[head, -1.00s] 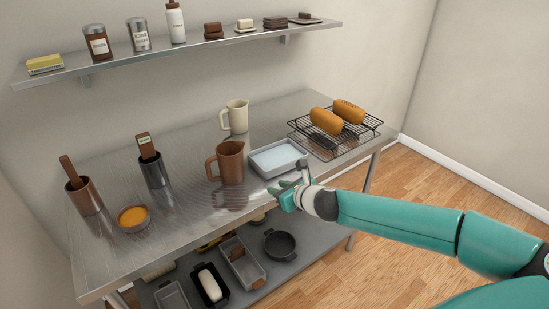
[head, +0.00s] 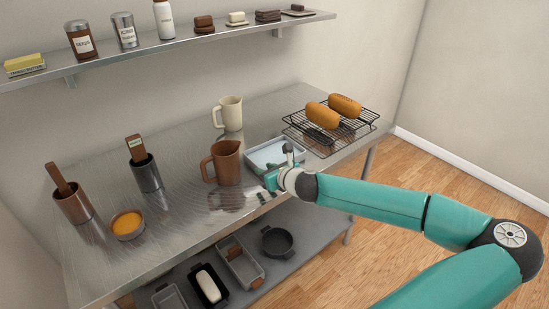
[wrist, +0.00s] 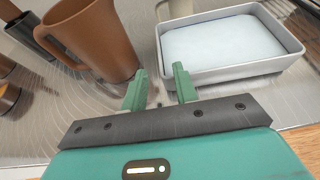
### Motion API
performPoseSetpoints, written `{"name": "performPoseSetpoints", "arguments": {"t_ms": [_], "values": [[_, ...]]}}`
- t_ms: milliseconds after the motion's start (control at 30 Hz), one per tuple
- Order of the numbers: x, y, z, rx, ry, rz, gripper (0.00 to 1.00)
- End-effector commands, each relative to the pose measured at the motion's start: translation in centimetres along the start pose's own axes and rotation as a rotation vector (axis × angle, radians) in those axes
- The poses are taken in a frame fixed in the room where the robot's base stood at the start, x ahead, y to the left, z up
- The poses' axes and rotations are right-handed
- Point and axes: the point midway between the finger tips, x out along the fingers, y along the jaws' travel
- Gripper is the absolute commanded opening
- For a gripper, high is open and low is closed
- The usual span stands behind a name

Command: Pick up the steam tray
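The steam tray looks to be the grey rectangular pan (head: 257,152) with pale bluish-white contents, on the steel table near its front edge. My gripper (head: 268,187) is just in front of it in the head view and hides part of its near side. In the wrist view the pan (wrist: 240,72) is at the upper right, beyond the fingers. My gripper's two green fingers (wrist: 160,92) are apart, with nothing between them. The right fingertip is close to the pan's near left corner; whether it touches is unclear.
A brown pitcher (head: 224,163) stands close left of the pan, a cream pitcher (head: 229,114) behind. A wire rack (head: 357,133) with two loaves is to the right. A bowl (head: 128,224) and utensil holders are left. A shelf (head: 190,46) runs above.

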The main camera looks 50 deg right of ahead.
Motion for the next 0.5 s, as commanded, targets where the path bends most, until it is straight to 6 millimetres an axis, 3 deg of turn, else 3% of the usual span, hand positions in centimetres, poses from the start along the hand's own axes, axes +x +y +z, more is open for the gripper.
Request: {"name": "performPoseSetpoints", "arguments": {"t_ms": [267,500], "values": [[2.4,0.1,0.2,-0.002,0.000,0.003,0.29],[5.9,0.1,0.4,-0.001,0.001,0.003,0.29]]}}
